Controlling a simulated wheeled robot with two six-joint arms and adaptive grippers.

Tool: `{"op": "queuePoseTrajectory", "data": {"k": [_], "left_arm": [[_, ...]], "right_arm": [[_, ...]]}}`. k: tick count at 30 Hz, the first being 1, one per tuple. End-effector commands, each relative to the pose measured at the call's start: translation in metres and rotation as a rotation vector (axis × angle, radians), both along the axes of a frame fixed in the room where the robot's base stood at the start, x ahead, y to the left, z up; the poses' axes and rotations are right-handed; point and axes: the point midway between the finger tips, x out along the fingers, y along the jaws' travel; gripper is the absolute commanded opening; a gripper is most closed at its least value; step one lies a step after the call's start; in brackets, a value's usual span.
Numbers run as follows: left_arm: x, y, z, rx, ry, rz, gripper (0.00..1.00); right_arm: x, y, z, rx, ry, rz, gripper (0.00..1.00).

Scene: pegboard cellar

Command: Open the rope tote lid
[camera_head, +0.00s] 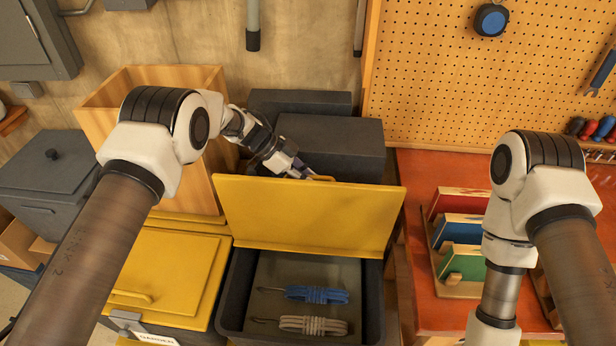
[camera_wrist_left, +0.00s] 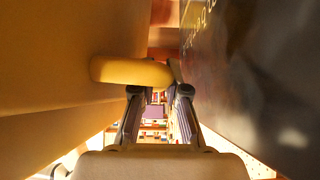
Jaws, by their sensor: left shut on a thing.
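The rope tote (camera_head: 373,300) is a dark grey bin with a yellow lid (camera_head: 305,215). The lid stands raised, near upright, at the bin's back edge. Inside lie a blue rope bundle (camera_head: 316,294) and a pale rope bundle (camera_head: 313,325). My left gripper (camera_head: 300,170) is behind the lid's top edge, shut on the lid's yellow handle (camera_head: 322,178). The handle also shows in the left wrist view (camera_wrist_left: 130,71), with the left gripper (camera_wrist_left: 158,85) at its end. My right gripper is out of the head view; only its arm shows.
A second tote with a shut yellow lid (camera_head: 165,275) stands to the left. Dark grey boxes (camera_head: 335,140) are close behind the raised lid. A wooden crate (camera_head: 150,80) stands at back left. A red bench (camera_head: 415,220) with a coloured rack (camera_head: 460,240) is at right.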

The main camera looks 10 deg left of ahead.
Motion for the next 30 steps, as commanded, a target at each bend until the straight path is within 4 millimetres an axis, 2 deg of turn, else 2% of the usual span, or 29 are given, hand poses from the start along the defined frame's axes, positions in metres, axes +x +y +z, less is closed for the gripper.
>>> {"op": "queuePoseTrajectory", "data": {"k": [4, 5, 6, 17, 20, 30], "left_arm": [[-0.001, 0.0, -0.001, 0.001, 0.001, -0.001, 0.0], [-0.001, -0.001, -0.001, 0.0, 0.001, -0.001, 0.16], [-0.001, -0.001, -0.001, 0.0, 0.001, -0.001, 0.25], [0.0, 0.003, 0.004, 0.0, 0.0, 0.0, 0.25], [0.001, 0.013, 0.014, -0.001, -0.001, 0.002, 0.25], [0.001, 0.071, 0.072, -0.001, -0.001, 0.0, 0.25]], "right_arm": [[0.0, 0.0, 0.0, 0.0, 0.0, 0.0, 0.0], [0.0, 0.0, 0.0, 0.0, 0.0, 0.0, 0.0], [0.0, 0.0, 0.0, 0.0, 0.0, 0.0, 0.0], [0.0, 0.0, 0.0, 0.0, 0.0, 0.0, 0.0], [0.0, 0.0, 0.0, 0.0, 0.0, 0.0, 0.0], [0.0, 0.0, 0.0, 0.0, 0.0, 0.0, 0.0]]}}
